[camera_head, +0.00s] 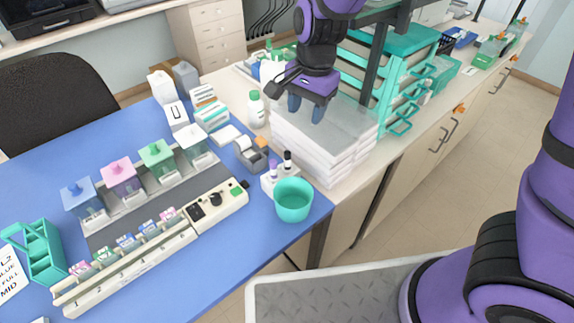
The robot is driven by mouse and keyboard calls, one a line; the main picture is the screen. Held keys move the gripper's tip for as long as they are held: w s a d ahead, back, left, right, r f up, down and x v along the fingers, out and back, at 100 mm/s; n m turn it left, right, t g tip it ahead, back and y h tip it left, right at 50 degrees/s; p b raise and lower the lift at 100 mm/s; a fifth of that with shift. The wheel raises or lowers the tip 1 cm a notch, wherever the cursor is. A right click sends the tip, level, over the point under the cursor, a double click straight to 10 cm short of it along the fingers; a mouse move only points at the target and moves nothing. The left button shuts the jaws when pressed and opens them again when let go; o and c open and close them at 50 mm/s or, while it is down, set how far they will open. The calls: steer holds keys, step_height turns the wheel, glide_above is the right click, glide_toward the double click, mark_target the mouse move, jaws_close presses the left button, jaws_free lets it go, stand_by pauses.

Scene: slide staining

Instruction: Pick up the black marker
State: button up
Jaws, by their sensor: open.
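A small white holder (268,184) stands near the right corner of the blue mat. Two upright marker-like items rise at it, one with a black top (287,157), which looks like the black marker, and one with a purple top (272,168). Their lower parts are partly hidden. My gripper (305,108) is above the stack of white trays, behind and slightly right of the markers. Its two fingers point down, spread apart, with nothing seen between them.
A teal cup (293,200) stands just in front of the holder. A tape dispenser (250,153) is behind left. The white stack (345,150) is close on the right. A white bottle (256,108) stands left of my gripper. A staining rack with colored jars (120,177) fills the mat's left.

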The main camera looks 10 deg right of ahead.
steer(key=m+h, duration=0.1)
glide_above(287, 168)
steer(key=w, duration=0.1)
steer(key=f, duration=0.5)
steer(key=shift+w+d, duration=0.2)
steer(key=shift+d, duration=0.2)
step_height(287, 168, down, 6)
steer(key=shift+r, duration=0.2)
steer(key=shift+s+a+f, duration=0.15)
steer(key=shift+f, duration=1.2)
steer(key=shift+s+a+f, duration=0.1)
steer(key=shift+a+f, duration=0.05)
steer(key=shift+f, duration=1.15)
jaws_close()
